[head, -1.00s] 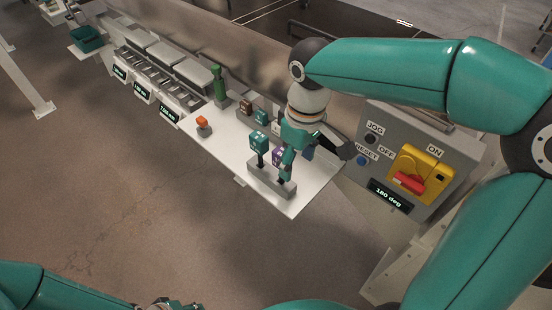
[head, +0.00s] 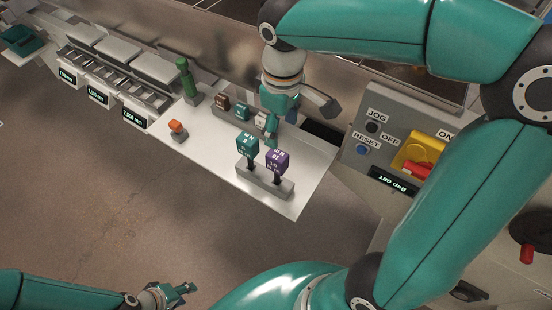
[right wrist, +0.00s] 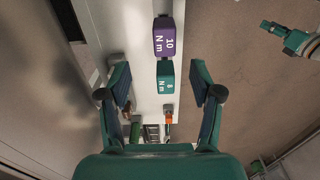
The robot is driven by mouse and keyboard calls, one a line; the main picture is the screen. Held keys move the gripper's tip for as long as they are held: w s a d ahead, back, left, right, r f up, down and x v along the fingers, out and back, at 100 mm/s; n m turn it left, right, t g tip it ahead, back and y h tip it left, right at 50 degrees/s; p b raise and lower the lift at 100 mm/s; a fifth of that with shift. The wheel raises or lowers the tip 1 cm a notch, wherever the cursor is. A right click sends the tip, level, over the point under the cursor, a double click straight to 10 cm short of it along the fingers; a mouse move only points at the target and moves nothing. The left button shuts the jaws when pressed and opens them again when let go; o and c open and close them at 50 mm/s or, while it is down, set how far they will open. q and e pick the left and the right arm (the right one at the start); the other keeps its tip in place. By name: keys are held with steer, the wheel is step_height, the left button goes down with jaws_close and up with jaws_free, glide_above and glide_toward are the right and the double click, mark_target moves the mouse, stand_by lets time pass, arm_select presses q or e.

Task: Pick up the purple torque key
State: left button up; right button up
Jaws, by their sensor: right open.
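The purple torque key (head: 277,162), marked 10 N m, stands upright in a grey holder (head: 262,183) near the front end of the white shelf. It also shows at the top of the right wrist view (right wrist: 164,38). A teal key (head: 247,143) stands to its left in the same holder. My right gripper (head: 300,122) is open and empty, behind and above the purple key, apart from it. In the right wrist view both keys show beyond and between its spread fingers. My left gripper (head: 184,290) is low at the left, far from the keys; its jaws are too small to judge.
Behind the holder stands a row of small blocks (head: 241,112) along the shelf's back. An orange-topped item (head: 177,128) and a green bottle-like item (head: 187,80) stand further left. A control panel (head: 374,135) with a red switch is to the right. The shelf's front right corner is bare.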

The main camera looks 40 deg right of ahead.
mark_target(277, 161)
steer(key=f, duration=1.3)
steer(key=shift+w+a, duration=0.2)
steer(key=shift+a, duration=0.2)
steer(key=shift+r, duration=0.1)
jaws_close()
